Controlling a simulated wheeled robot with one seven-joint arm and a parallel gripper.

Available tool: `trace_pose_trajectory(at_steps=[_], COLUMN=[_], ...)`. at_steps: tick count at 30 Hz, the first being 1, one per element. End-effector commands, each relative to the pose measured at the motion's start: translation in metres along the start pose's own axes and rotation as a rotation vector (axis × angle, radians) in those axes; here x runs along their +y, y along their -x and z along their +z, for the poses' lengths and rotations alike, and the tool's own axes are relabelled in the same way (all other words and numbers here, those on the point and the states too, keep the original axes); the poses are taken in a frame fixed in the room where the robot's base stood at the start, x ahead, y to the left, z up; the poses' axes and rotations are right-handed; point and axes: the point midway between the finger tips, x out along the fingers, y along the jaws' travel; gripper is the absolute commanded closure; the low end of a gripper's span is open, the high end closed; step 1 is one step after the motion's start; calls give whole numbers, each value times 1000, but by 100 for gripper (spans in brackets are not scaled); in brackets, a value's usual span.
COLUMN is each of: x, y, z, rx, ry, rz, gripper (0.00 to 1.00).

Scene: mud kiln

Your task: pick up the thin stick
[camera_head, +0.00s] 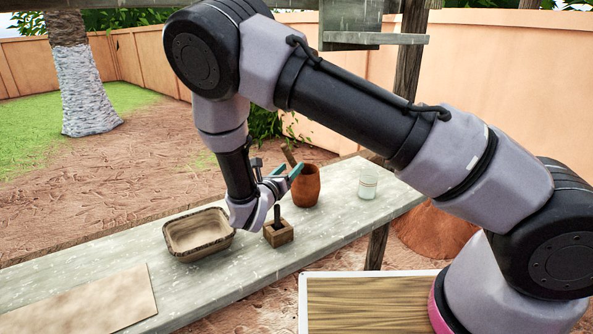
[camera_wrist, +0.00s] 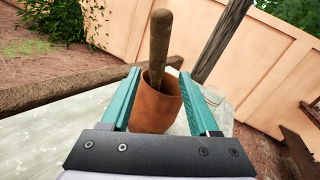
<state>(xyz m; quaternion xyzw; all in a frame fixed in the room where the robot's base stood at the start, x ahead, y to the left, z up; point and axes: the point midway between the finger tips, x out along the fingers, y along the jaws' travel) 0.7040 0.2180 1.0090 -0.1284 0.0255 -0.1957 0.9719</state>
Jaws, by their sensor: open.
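A brown wooden stick (camera_head: 289,155) stands tilted in a reddish-brown clay pot (camera_head: 306,188) on the bench. In the wrist view the stick (camera_wrist: 160,45) rises from the mouth of the pot (camera_wrist: 153,110); its lower part is hidden inside. My gripper (camera_head: 288,171) is open and empty, with teal fingers. In the wrist view the fingers (camera_wrist: 160,75) point toward the pot, one to each side of the stick in the picture. I cannot tell exactly how far the fingertips are from the stick.
On the grey bench (camera_head: 110,258) are a tan rectangular basin (camera_head: 199,234), a small wooden block with a dark upright piece (camera_head: 278,234), and a pale glass (camera_head: 368,184) right of the pot. A flat board (camera_head: 90,303) lies at the front left. A dark post (camera_head: 409,50) stands behind.

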Motion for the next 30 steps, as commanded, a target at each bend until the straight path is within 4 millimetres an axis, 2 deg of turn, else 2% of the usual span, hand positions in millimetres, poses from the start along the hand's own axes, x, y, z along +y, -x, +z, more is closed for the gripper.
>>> trace_pose_trajectory(at_steps=[1,8,16,25,26,30], x=[0,1,5,5,5,5], y=[-7,-25,-63,-69,-69,-69], z=[0,2,7,7,7,7], rx=[0,1,2,1,1,1], ry=[-1,-2,-2,-2,-2,-2], rz=[-2,-2,-3,-1,-1,-1], gripper=[39,39,39,39,43,96])
